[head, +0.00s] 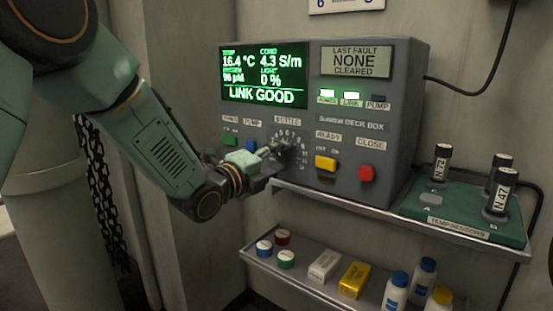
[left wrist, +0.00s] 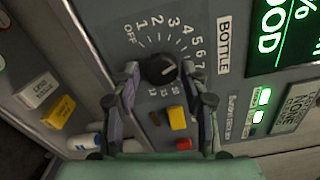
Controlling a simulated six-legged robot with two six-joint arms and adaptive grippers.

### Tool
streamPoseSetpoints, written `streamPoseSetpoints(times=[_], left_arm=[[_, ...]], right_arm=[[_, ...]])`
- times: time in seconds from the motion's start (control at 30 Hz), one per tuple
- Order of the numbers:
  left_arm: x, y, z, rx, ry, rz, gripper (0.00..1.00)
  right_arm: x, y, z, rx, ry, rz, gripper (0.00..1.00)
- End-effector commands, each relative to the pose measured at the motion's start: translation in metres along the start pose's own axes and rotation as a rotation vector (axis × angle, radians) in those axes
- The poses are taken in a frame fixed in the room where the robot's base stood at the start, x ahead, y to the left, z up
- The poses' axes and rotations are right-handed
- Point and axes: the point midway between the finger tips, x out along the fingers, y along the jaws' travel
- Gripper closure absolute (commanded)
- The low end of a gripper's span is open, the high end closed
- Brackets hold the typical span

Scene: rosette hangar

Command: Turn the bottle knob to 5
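The bottle knob (left wrist: 160,69) is a dark round knob on the grey deck box, ringed by a scale from OFF through 1, 2, 3 and up, beside a BOTTLE label (left wrist: 224,46). I cannot read its pointer surely. In the head view my left gripper (head: 268,152) reaches the dial (head: 292,137) from the left and hides part of the knob. My right gripper is in neither view.
The deck box (head: 410,90) has a lit screen (head: 264,75), a yellow switch (head: 326,163) and a red button (head: 366,173) near the dial. A green sensor tray (head: 415,208) stands at right. A lower shelf (head: 310,284) holds small boxes, caps and bottles.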

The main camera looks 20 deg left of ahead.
Motion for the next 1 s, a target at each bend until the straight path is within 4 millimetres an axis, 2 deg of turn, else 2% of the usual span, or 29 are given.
streamPoseSetpoints(times=[0.1,0.47,0.57,0.8,1.0], left_arm=[[0.0,-0.001,0.0,0.0,-0.001,-0.002,0.42],[-0.003,-0.002,0.001,-0.001,-0.002,-0.004,0.42],[-0.013,-0.002,0.003,-0.002,-0.005,-0.004,0.42],[-0.054,-0.002,0.002,-0.007,-0.005,-0.004,0.42],[-0.082,-0.001,0.002,-0.006,-0.005,-0.003,0.42]], right_arm=[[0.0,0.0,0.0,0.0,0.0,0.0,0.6],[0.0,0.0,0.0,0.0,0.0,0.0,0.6],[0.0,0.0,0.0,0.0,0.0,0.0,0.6],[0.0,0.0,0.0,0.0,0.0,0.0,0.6],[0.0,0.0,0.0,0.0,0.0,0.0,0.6]])
